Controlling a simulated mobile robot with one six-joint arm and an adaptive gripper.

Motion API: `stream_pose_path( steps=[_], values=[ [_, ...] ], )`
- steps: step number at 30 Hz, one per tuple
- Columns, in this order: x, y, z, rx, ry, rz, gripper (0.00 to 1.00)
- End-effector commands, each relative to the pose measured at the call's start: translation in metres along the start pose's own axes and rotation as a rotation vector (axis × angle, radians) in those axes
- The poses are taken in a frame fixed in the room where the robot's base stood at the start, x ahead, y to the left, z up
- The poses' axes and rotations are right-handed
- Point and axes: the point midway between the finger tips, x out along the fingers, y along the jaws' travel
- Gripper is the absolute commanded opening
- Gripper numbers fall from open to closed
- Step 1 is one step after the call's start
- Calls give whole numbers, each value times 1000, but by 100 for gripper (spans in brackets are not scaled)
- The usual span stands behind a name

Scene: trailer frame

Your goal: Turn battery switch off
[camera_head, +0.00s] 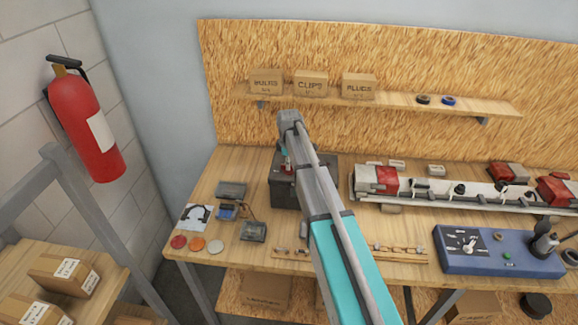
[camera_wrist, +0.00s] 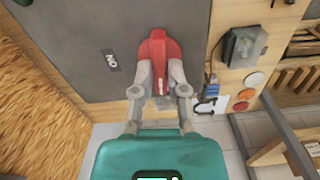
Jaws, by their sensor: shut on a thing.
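The battery switch is a red rotary knob (camera_wrist: 158,48) on the face of a dark grey box (camera_wrist: 75,30). Its raised handle runs roughly up and down in the wrist view. A small "ON" label (camera_wrist: 112,60), upside down in this view, sits left of the knob and apart from it. My gripper (camera_wrist: 160,78) is shut on the knob's handle, one finger on each side of its lower end. In the head view the box (camera_head: 286,194) stands on the workbench, and my arm hides much of it and most of the knob.
The workbench (camera_head: 225,175) holds small parts left of the box, including a grey module (camera_head: 253,231) and round discs (camera_head: 197,243). A light bar (camera_head: 450,190) and a blue control panel (camera_head: 495,252) lie to the right. A shelf with cartons (camera_head: 310,84) is behind.

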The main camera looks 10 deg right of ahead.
Motion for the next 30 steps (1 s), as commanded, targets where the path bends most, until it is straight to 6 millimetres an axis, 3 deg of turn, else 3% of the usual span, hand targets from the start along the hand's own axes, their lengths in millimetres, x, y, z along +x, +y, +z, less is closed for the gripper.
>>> stream_pose_path(
  steps=[6,15,16,22,30],
  values=[
    [0,0,0,-128,-1,-1,0],
    [0,-1,0,-152,-1,-1,0],
    [0,-1,0,-152,-1,-1,23],
    [0,0,0,-151,0,-1,60],
    [0,0,0,-151,0,0,60]
  ],
)
